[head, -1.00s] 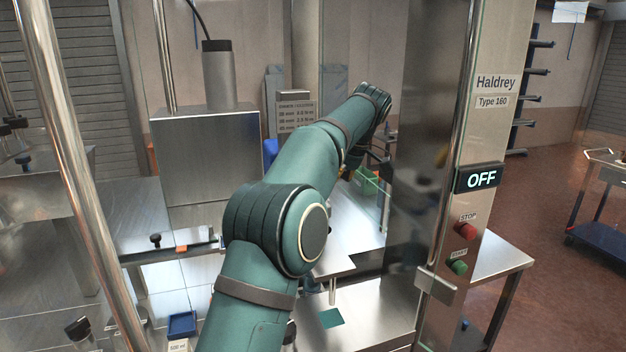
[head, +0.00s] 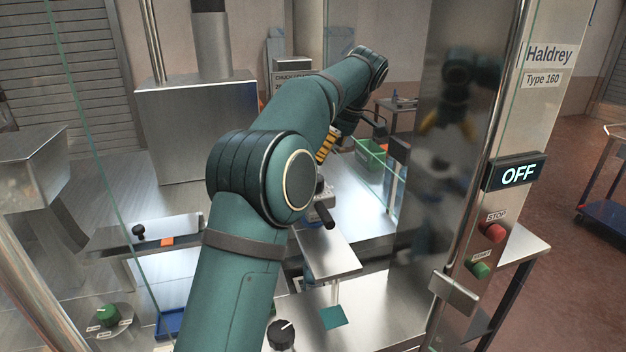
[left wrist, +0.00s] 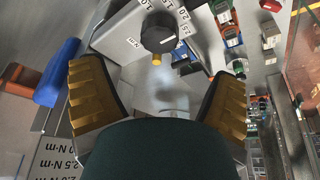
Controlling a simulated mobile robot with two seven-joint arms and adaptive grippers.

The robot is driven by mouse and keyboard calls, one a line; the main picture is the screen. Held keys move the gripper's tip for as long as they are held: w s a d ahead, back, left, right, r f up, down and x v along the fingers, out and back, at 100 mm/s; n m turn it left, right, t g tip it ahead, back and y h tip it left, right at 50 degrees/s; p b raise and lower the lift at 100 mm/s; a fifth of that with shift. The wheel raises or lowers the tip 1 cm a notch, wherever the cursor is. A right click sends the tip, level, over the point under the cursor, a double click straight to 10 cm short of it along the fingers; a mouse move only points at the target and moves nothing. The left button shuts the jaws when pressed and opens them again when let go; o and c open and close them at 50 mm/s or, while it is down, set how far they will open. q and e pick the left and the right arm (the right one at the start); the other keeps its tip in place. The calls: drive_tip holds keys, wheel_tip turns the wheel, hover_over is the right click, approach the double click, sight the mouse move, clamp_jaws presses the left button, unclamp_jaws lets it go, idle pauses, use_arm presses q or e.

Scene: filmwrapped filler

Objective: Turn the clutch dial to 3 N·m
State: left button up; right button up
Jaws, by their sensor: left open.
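In the head view the left gripper (head: 326,148) shows only in part, behind my arm; I cannot pick out the dial there. My right gripper is not in view.
A torque chart (head: 293,74) stands behind my arm. The OFF display (head: 515,172), red stop button (head: 494,232) and green start button (head: 481,269) are on the right column. A glass pane edge and a dark panel (head: 440,150) flank the arm. A green bin (head: 370,153) lies beyond.

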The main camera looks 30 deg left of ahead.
use_arm(q)
drive_tip(key=x, duration=0.9)
drive_tip(key=shift+a+f, duration=0.1)
drive_tip(key=shift+f, duration=0.15)
drive_tip(key=c, duration=1.2)
